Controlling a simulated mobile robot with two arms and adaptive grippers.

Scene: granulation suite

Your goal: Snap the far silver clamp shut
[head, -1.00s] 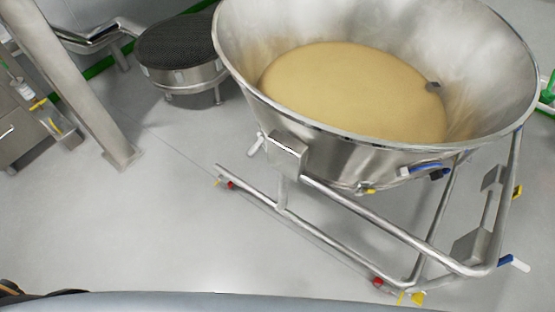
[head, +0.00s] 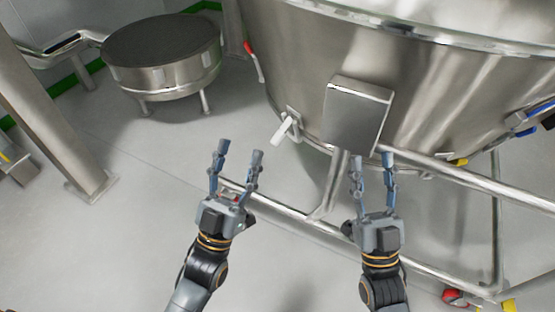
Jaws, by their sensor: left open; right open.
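A small silver clamp with a pale handle (head: 283,130) sits on the lower wall of the big steel bowl (head: 440,85), left of a square metal box. The handle sticks out from the wall, down and to the left. I cannot tell for sure whether this is the far one. My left gripper (head: 238,152) is open and empty, left of the pale handle and apart from it in the picture. My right gripper (head: 371,158) is open and empty, in front of the bowl just below the metal box (head: 357,115).
A red handle (head: 253,62) is on the bowl's left side and a blue one (head: 530,120) on its right. Frame tubes (head: 470,178) run below the bowl. A round steel drum (head: 165,75) stands back left, near a slanting post (head: 55,125).

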